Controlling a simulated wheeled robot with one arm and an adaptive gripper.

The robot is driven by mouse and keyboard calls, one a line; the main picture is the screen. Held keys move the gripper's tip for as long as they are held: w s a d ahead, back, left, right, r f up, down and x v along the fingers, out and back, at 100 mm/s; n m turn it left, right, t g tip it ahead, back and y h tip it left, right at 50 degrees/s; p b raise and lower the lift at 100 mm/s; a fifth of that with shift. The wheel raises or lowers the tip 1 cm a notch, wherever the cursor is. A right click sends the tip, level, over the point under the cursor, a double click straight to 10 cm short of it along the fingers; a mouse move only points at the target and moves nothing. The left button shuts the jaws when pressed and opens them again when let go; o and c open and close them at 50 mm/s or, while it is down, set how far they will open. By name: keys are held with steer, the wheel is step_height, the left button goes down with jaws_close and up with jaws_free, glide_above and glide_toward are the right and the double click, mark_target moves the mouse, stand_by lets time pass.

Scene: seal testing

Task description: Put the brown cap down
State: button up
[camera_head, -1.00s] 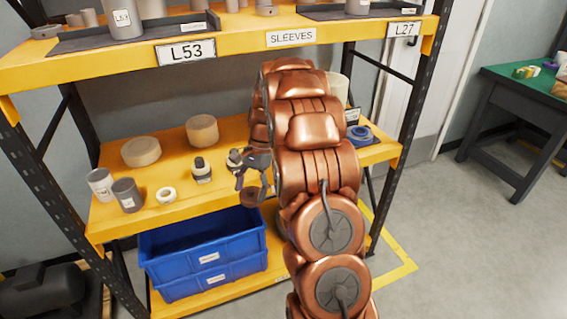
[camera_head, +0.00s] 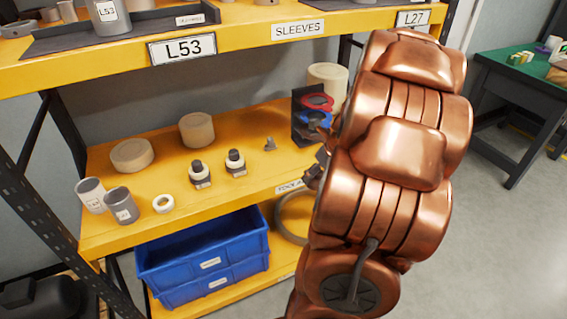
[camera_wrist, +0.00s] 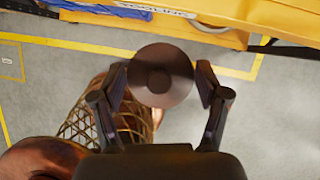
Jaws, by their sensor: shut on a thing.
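The brown cap (camera_wrist: 160,75) is a round dark brown disc with a small raised centre. In the wrist view it sits between the two fingers of my gripper (camera_wrist: 160,82), which is shut on it. Grey floor shows beneath the cap, and the yellow shelf edge is at the top of that view. In the head view my copper arm hides most of my gripper; only a small dark part (camera_head: 318,167) shows at the arm's left side, near the shelf's front edge. The cap is hidden in the head view.
Blue bins (camera_head: 203,255) stand below. A green table (camera_head: 510,80) is at right.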

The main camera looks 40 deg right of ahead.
steer(key=w+d, duration=0.1)
steer(key=w, duration=0.4)
steer(key=w+d+f+p, duration=0.1)
steer(key=w, duration=0.3)
steer(key=w+p, duration=0.1)
steer(key=w, duration=0.4)
steer(key=shift+w+d+f, duration=0.2)
steer(key=shift+w+d, duration=0.15)
steer(key=shift+d, duration=0.05)
steer(key=shift+w+f, duration=0.1)
steer(key=shift+f+p, duration=0.55)
steer(key=shift+f, duration=1.1)
steer(key=o, duration=1)
steer(key=shift+f, duration=0.15)
steer(key=shift+o, duration=0.2)
